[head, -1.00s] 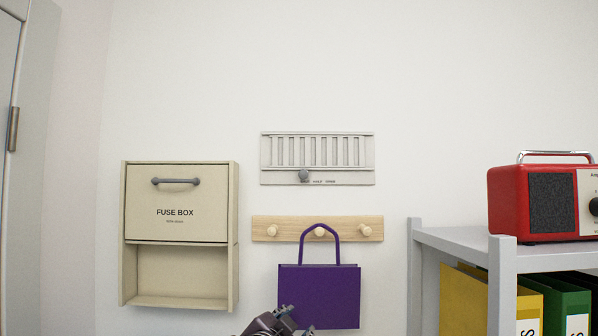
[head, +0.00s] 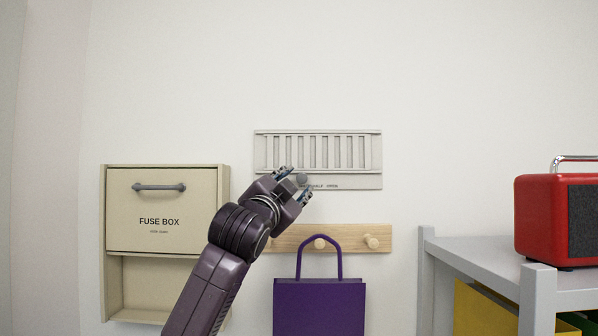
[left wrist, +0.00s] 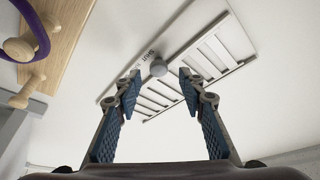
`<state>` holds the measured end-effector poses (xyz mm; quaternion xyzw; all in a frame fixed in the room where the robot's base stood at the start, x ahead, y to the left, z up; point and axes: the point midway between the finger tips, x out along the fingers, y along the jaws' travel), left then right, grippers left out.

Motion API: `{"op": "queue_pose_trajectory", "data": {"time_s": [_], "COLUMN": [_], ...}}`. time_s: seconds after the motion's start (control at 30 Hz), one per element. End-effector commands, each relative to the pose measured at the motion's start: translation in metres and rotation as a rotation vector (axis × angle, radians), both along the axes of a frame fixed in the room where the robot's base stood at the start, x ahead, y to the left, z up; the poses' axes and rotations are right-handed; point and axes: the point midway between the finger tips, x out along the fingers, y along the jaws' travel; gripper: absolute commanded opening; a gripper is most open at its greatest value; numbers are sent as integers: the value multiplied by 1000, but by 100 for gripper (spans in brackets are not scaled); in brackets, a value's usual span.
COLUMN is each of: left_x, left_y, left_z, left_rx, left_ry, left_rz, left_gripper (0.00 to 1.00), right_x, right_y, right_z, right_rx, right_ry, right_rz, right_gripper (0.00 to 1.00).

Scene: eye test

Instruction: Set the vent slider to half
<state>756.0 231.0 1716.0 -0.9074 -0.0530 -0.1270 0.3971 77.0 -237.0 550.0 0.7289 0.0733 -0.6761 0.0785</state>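The pale vent (head: 345,153) is on the wall, with upright slots and a strip of small lettering along its lower edge. Its round grey slider knob (head: 301,179) sits at that lower edge, left of the words for half and open. In the left wrist view the knob (left wrist: 158,68) is beside lettering that reads SHUT. My left gripper (head: 297,184) is open in front of the knob. In the left wrist view its fingertips (left wrist: 159,83) are on either side of the knob, with gaps; contact does not show. My right gripper is not in view.
A purple bag (head: 319,308) hangs from a wooden peg rail (head: 350,238) below the vent. A beige fuse box (head: 160,210) is on the left, its flap shut. A grey shelf (head: 480,250) with a red radio (head: 540,217) stands right. The wall above the vent is clear.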

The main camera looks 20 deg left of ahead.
Motion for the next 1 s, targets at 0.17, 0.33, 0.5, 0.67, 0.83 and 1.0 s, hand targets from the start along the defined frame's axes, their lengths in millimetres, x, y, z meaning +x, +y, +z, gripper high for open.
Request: {"op": "queue_pose_trajectory", "data": {"time_s": [0.17, 0.33, 0.5, 0.67, 0.83, 1.0], "left_x": [19, 25, 25, 25, 25, 25], "left_y": [0, 0, 0, 0, 0, 0], "left_z": [7, 6, 6, 6, 6, 6], "left_rx": [-1, -1, -1, -1, -1, -1], "left_ry": [4, 1, 1, 1, 1, 1], "left_rz": [1, 0, 0, 0, 0, 0], "left_gripper": [37, 37, 37, 25, 6, 0], "right_x": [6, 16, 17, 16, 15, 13], "right_y": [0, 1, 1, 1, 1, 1], "right_z": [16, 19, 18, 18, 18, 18], "right_rx": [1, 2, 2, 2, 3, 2], "right_ry": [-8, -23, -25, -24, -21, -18], "right_rz": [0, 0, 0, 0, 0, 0], "right_gripper": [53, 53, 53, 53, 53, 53]}}
